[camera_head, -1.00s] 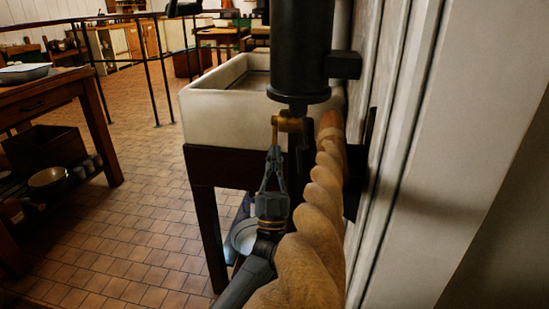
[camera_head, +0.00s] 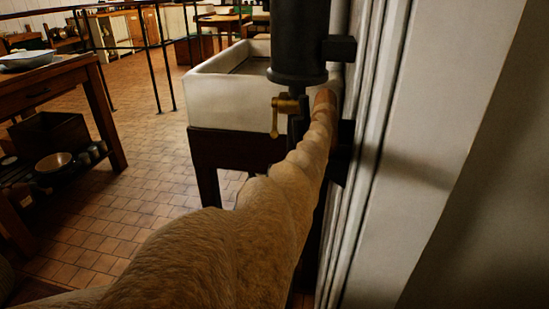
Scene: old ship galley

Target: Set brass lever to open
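The brass lever (camera_head: 275,118) hangs downward from a small brass fitting (camera_head: 287,104). The fitting is just under a black cylinder (camera_head: 298,45), in front of the right end of a white sink. The lever stands free, with nothing touching it that I can see.
The white sink (camera_head: 225,105) stands on a dark wooden frame. A pale panelled wall (camera_head: 435,130) is close on the right. A wooden table (camera_head: 70,78) with an enamel basin (camera_head: 27,59) stands left. Tiled floor (camera_head: 150,150) lies open between them. Black railings (camera_head: 165,60) stand behind.

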